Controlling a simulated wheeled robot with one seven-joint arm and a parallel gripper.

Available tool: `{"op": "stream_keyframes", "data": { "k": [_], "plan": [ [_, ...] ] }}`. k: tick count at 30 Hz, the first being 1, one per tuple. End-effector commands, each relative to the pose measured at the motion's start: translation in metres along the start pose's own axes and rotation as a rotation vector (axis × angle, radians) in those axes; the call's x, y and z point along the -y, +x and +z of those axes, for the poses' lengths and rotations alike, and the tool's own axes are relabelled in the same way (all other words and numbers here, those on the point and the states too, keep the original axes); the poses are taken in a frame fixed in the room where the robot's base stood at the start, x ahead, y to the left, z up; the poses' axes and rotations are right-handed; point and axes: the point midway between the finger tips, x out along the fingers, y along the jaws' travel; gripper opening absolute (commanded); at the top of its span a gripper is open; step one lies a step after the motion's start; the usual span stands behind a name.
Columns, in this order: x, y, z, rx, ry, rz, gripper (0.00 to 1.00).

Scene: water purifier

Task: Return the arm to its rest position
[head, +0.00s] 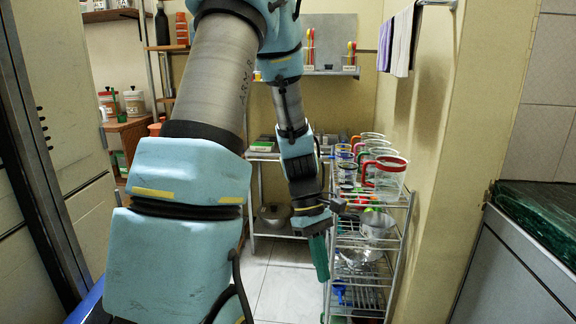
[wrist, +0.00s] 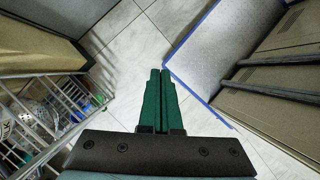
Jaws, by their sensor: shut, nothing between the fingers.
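My arm, with light blue covers, reaches up and forward across the head view. My gripper (head: 321,277) points down in front of the left side of the metal rack, with its green fingers together. In the wrist view my gripper (wrist: 160,75) shows its two green fingers side by side and touching, with nothing between them. Below the fingertips lies the pale tiled floor (wrist: 135,50).
A wire rack (head: 400,225) with several clear jugs (head: 390,175) and bowls stands right of my gripper. The rack (wrist: 50,100) is at the left in the wrist view. A counter (head: 525,265) is at the far right. Tiled floor (head: 283,290) is clear left of my gripper.

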Motion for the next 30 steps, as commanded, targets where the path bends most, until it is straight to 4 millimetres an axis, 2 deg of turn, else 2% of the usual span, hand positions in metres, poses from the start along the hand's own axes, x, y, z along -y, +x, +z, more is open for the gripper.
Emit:
{"op": "stream_keyframes", "data": {
  "k": [1, 6, 16, 18, 26, 30],
  "plan": [
    [0.016, -0.017, -0.011, -0.080, 0.092, 0.019, 0.00],
    [0.059, -0.055, -0.036, -0.294, 0.375, 0.017, 0.00],
    [0.114, -0.102, -0.054, -0.577, 0.753, -0.063, 0.00],
    [0.112, -0.120, -0.044, -0.564, 0.746, -0.061, 0.00],
    [0.114, -0.168, -0.022, -0.561, 0.742, -0.060, 0.00],
    [0.116, -0.206, -0.005, -0.560, 0.742, -0.060, 0.00]
  ]
}}
